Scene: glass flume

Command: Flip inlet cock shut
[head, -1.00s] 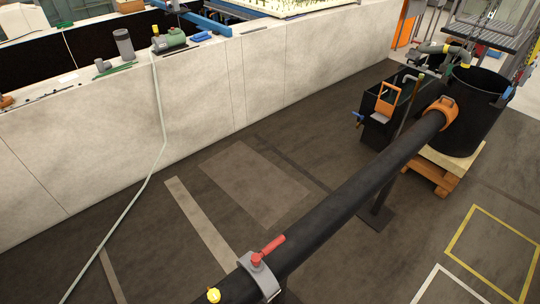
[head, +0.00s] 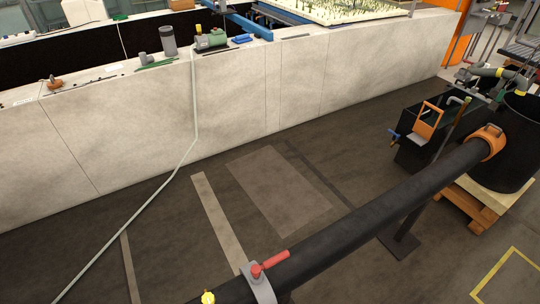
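A cock with a red lever (head: 272,263) sits on a grey collar (head: 262,284) around the long black pipe (head: 365,216), low in the middle of the head view. Its lever points up and to the right, roughly along the pipe. A small yellow knob (head: 208,297) shows at the bottom edge to its left. A small tap with a blue handle (head: 395,136) is on the side of a dark tank (head: 420,150) at the right. Which of these is the inlet cock is not marked. Neither of my grippers is in view.
A long pale wall (head: 240,100) runs across the back, with a green pump (head: 211,40) and a grey cylinder (head: 169,42) on top. A pale hose (head: 150,195) hangs to the floor. A black drum (head: 515,150) stands on a wooden pallet (head: 468,205). The dark floor (head: 330,160) between is mostly clear.

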